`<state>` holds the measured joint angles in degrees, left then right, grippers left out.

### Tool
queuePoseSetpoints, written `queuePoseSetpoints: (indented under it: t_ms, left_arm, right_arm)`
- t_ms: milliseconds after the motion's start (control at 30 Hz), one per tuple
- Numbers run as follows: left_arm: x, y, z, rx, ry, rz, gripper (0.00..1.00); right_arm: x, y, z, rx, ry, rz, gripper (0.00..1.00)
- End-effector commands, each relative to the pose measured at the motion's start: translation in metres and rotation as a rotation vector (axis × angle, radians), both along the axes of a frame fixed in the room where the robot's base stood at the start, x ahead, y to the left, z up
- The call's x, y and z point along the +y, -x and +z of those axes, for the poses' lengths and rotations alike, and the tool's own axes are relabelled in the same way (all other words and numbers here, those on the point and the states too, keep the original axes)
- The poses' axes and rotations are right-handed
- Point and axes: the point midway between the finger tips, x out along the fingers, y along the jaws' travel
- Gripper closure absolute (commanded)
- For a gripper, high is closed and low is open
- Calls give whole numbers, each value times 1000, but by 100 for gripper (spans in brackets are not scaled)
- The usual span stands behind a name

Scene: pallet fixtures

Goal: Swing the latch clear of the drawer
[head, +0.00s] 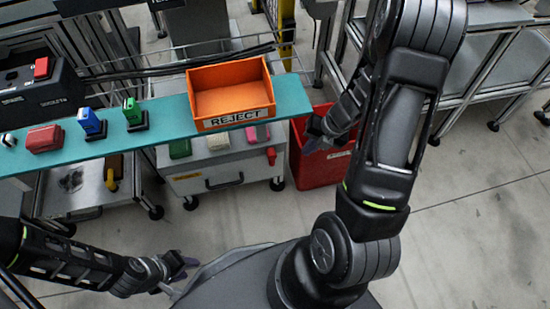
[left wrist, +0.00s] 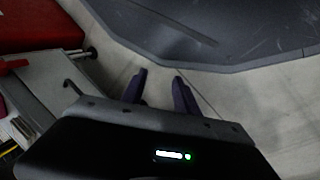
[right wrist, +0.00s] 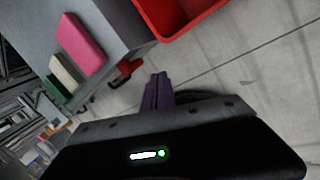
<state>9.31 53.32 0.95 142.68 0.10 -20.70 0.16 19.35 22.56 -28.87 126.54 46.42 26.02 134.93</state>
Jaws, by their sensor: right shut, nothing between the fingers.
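A grey cart's drawer (head: 215,176) with a dark handle stands below the teal shelf in the head view. A small red latch (head: 271,156) sits at the right end of its front; it also shows in the right wrist view (right wrist: 130,68). I cannot tell whether it overlaps the drawer edge. My right gripper (head: 314,130) is shut and empty, to the right of the latch and apart from it, above the red bin. My left gripper (head: 184,265) is open and empty, low near my base; its parted fingers show in the left wrist view (left wrist: 160,88).
Green, cream and pink items lie on the cart top. A red bin (head: 318,170) stands right of the cart. The floor in front is clear.

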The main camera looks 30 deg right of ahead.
Motion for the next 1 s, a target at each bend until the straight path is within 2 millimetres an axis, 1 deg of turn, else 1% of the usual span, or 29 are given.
queuePoseSetpoints:
  t_ms: [133,433,567,667,767,1000]
  left_arm:
    - [0,0,0,0,0,0,64]
    - [0,0,-1,1,0,0,64]
    - [1,0,-5,0,-1,1,64]
    - [2,-2,-12,-3,-3,5,64]
    - [4,-4,-22,-6,-6,10,64]
    - [9,-11,-56,-20,-14,24,64]
  right_arm:
    - [1,0,0,14,-16,-46,100]
    - [1,0,-1,15,-15,-45,100]
    - [2,-1,-7,16,-15,-45,100]
    - [4,-3,-16,17,-14,-44,100]
    - [7,-6,-30,16,-14,-45,100]
    - [19,-18,-76,16,-15,-45,100]
